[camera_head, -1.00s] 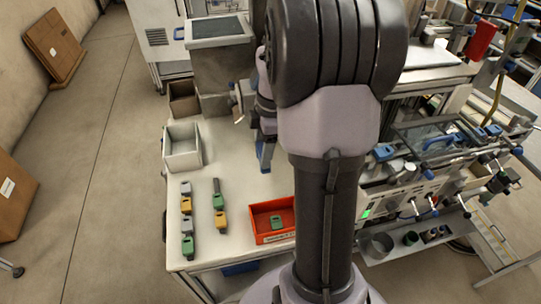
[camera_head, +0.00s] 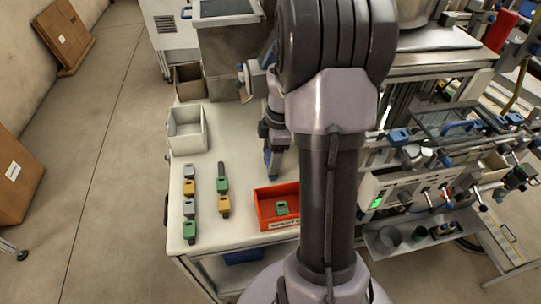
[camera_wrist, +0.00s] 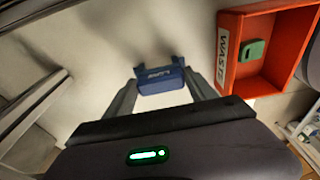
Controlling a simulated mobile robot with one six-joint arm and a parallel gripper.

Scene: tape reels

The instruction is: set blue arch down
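The blue arch (camera_wrist: 161,80) shows in the wrist view between the two fingertips of my gripper (camera_wrist: 160,88), with both fingers against its sides. In the head view the arch (camera_head: 271,163) is a small blue shape at the end of my arm, left of the column and above the red bin. The white table top (camera_head: 238,165) lies beneath it. I cannot tell whether the arch touches the table or hangs just above it.
A red bin (camera_wrist: 236,68) marked WASTE, with a green piece (camera_wrist: 252,50) inside, stands close to the right. Two rows of coloured pieces (camera_head: 189,205) lie at the left, below a pale open box (camera_head: 187,148). The table between is clear.

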